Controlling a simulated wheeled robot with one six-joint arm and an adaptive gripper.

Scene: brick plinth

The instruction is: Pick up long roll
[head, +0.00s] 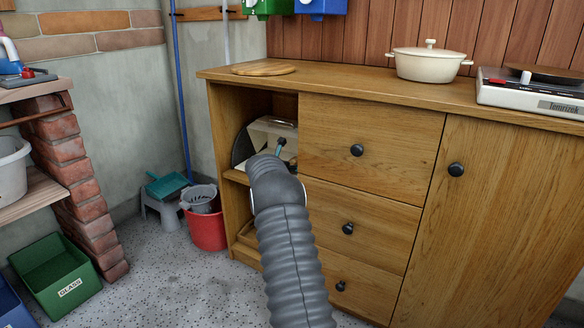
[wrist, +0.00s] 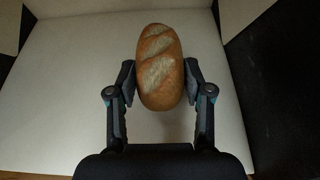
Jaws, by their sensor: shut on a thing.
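The long roll (wrist: 160,62), a golden-brown loaf with pale slashes on top, lies lengthwise between the fingers of my gripper (wrist: 160,82) in the wrist view. The two fingers press its sides, one on each side, and its far end sticks out past them. Below it is a pale cream surface; I cannot tell whether the roll still touches it. In the head view my arm reaches into the open upper-left compartment of the wooden cabinet (head: 378,190), at a cream box (head: 262,130). The roll and fingertips are hidden there.
A dark round thing (head: 240,148) stands beside the box, and the compartment's side wall and drawer front are close to my arm. On the cabinet top are a round board (head: 264,68), a cream pot (head: 428,65) and a white appliance (head: 532,93). A red bucket (head: 207,230) stands left.

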